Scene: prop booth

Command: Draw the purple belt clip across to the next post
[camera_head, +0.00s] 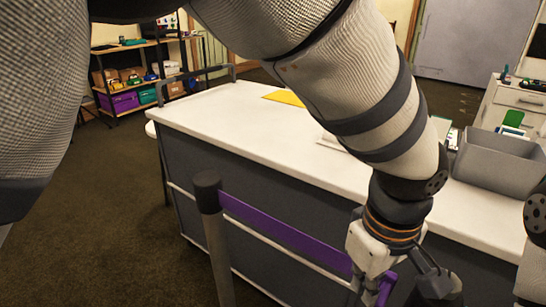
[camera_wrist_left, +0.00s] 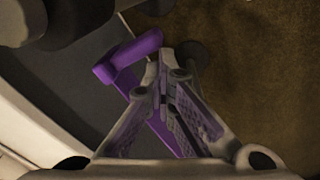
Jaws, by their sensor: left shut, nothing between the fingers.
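The purple belt (camera_head: 285,236) runs from a dark-capped grey post (camera_head: 208,195) down to the right, along the front of the counter. It passes behind my left gripper (camera_head: 368,292), whose fingertips are cut off or hidden at the bottom edge. In the left wrist view, my left gripper (camera_wrist_left: 165,75) is shut and empty. The purple clip end (camera_wrist_left: 128,60) is left of and close to the fingertips, with more purple strip showing behind the fingers. I cannot tell whether they touch. My right gripper is not in view; only part of its arm shows at the right edge.
A long counter (camera_head: 235,120) with a white top stands right behind the belt. A grey bin (camera_head: 490,165) and a yellow sheet (camera_head: 285,97) are on it. Shelves (camera_head: 140,80) stand at the back left. The carpet (camera_head: 100,215) at left is clear.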

